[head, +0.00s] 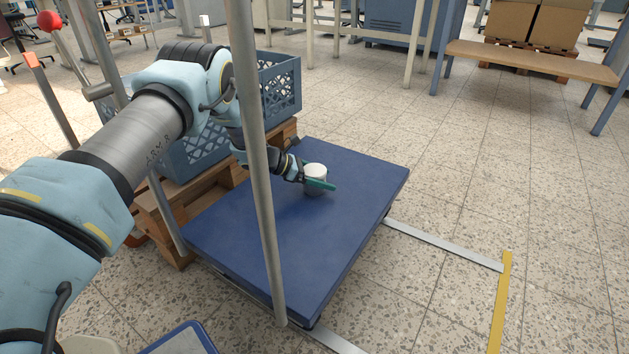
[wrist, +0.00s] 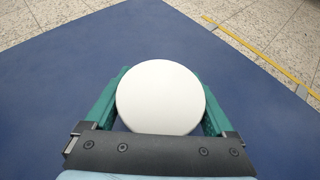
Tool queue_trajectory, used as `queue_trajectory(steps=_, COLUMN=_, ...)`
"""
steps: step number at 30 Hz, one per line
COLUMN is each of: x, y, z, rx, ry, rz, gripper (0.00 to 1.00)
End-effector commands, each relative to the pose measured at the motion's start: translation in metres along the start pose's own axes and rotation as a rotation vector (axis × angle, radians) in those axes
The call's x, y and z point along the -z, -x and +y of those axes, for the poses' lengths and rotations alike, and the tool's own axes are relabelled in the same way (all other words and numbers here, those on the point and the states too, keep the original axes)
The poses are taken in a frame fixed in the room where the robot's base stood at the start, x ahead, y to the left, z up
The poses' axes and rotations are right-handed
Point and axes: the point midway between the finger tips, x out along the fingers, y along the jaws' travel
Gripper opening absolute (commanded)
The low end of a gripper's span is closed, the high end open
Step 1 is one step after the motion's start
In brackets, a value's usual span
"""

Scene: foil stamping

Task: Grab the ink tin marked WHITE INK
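A white-topped round tin (head: 315,171) stands upright on the blue platform (head: 350,220); no label text can be read. In the wrist view its plain white lid (wrist: 160,97) fills the space between the green fingers. My gripper (head: 317,184) is around the tin, one finger on each side. In the wrist view (wrist: 160,108) the fingers lie close along both sides of the lid. Whether they press on the tin cannot be made out. The tin's lower side is partly hidden by a finger.
A blue plastic crate (head: 280,85) on a wooden pallet (head: 180,205) stands behind and left of the platform. A grey upright post (head: 262,190) crosses in front of the platform. A wooden bench (head: 530,62) stands at the back right.

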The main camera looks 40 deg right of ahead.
Motion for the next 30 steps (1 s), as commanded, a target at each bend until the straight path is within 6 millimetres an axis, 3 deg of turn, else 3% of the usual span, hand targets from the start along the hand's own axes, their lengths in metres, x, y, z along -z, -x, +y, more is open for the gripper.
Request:
queue_trajectory(steps=2, x=0.000, y=0.000, z=0.000, rx=0.000, ry=0.000, rz=0.000, gripper=0.75)
queue_trajectory(steps=19, x=0.000, y=0.000, z=0.000, rx=0.000, ry=0.000, rz=0.000, gripper=0.11)
queue_trajectory(steps=26, x=-0.002, y=0.001, z=0.001, rx=-0.001, ry=-0.001, rz=-0.001, gripper=0.11)
queue_trajectory(steps=30, x=-0.016, y=0.009, z=0.002, rx=-0.003, ry=-0.001, rz=-0.003, gripper=0.11)
